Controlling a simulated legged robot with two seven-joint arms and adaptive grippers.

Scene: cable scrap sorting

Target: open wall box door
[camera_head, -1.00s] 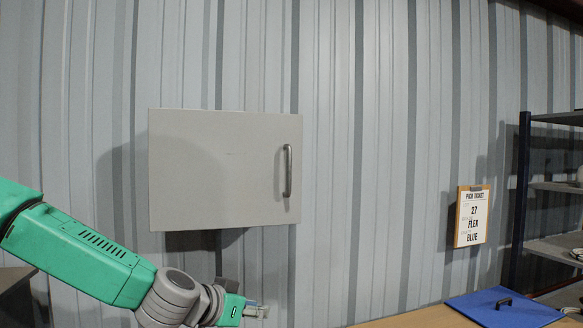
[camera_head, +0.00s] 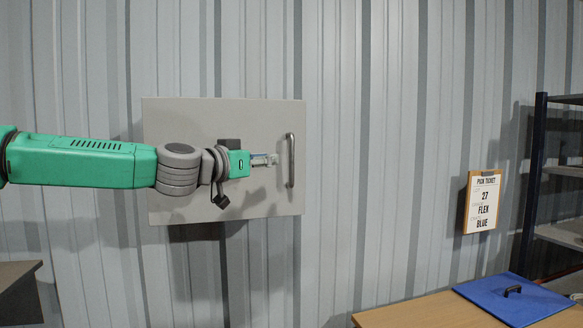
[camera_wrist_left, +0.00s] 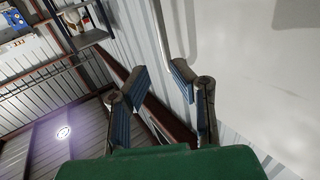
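The wall box (camera_head: 180,120) is a grey box on the corrugated wall in the head view. Its door looks shut, with a dark grey vertical bar handle (camera_head: 291,160) near the right edge. My left gripper (camera_head: 272,160) is in front of the door, pointing right, with its fingertips just left of the handle at about mid-height. I cannot tell whether they touch it. In the left wrist view the two fingers (camera_wrist_left: 157,75) are apart with nothing between them, and the pale door surface (camera_wrist_left: 260,85) fills the right side. My right gripper is not in view.
A pick ticket board (camera_head: 482,202) hangs on the wall to the right. A wooden table (camera_head: 420,312) with a blue lid (camera_head: 510,302) is at the lower right, beside a dark shelf rack (camera_head: 535,185).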

